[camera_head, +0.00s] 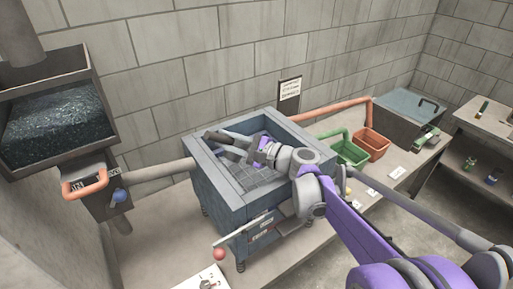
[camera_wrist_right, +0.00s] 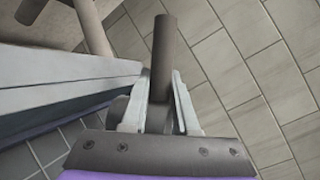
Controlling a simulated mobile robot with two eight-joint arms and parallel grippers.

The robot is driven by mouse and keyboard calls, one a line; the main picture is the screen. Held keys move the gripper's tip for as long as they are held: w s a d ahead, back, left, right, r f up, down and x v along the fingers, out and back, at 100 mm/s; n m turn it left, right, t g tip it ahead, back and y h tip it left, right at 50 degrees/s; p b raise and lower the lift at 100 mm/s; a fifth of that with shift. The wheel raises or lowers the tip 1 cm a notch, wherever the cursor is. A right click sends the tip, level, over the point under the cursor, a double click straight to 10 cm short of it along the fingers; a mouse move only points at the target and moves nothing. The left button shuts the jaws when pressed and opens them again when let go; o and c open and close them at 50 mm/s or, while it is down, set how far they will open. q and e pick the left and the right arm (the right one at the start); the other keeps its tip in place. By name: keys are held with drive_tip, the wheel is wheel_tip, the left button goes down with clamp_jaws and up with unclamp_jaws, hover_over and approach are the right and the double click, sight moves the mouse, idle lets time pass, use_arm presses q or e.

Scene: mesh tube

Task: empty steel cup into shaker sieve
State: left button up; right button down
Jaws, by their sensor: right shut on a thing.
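The shaker (camera_head: 222,215) is a blue-grey open box on the bench in the head view, with the dark mesh sieve (camera_head: 262,178) inside it. My right gripper (camera_head: 238,146) is over the far part of the sieve, near the back wall of the box. It is shut on a dark grey-brown rod (camera_head: 215,137), which looks like the steel cup's handle. In the right wrist view the rod (camera_wrist_right: 163,50) stands between the two fingers (camera_wrist_right: 160,95). The cup's bowl is mostly hidden behind the gripper; I cannot tell its tilt or contents. My left gripper is out of view.
A hopper with dark granules (camera_head: 55,120) and an orange handle (camera_head: 85,184) stands at the left. A green bin (camera_head: 350,154), an orange bin (camera_head: 372,145) and a grey lidded box (camera_head: 405,115) stand to the right. A red-knobbed lever (camera_head: 220,254) sticks out at the shaker's front.

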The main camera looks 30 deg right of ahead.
drive_tip(key=shift+d+r+m, duration=0.2)
drive_tip(key=shift+d+m, duration=0.1)
drive_tip(key=shift+m, duration=0.1)
drive_tip(key=shift+w+d+r+m+t, duration=0.1)
drive_tip(key=shift+d+r+m+t, duration=0.1)
drive_tip(key=shift+m+t, duration=0.2)
drive_tip(key=shift+d+r+m+t+y+b, duration=0.3)
drive_tip(key=shift+d+r+m+t+b, duration=0.2)
drive_tip(key=shift+m, duration=0.4)
drive_tip(key=shift+d+r+m, duration=0.15)
drive_tip(key=shift+r+m, duration=0.25)
drive_tip(key=shift+r, duration=0.3)
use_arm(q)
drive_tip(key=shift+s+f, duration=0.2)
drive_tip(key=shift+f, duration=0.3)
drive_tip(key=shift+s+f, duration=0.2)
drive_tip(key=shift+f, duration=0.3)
use_arm(e)
drive_tip(key=shift+w+d+r+m+t+h, duration=0.1)
drive_tip(key=shift+d+r+m+t+h, duration=0.1)
drive_tip(key=shift+d+r+m+t, duration=0.6)
drive_tip(key=shift+w+d+r+m+t+h, duration=0.1)
drive_tip(key=shift+d+r+m+t+h, duration=0.25)
drive_tip(key=shift+m, duration=0.85)
drive_tip(key=shift+d+r+m+t+h, duration=0.1)
drive_tip(key=shift+d+r+m+t, duration=0.35)
drive_tip(key=shift+d+r+m, duration=0.45)
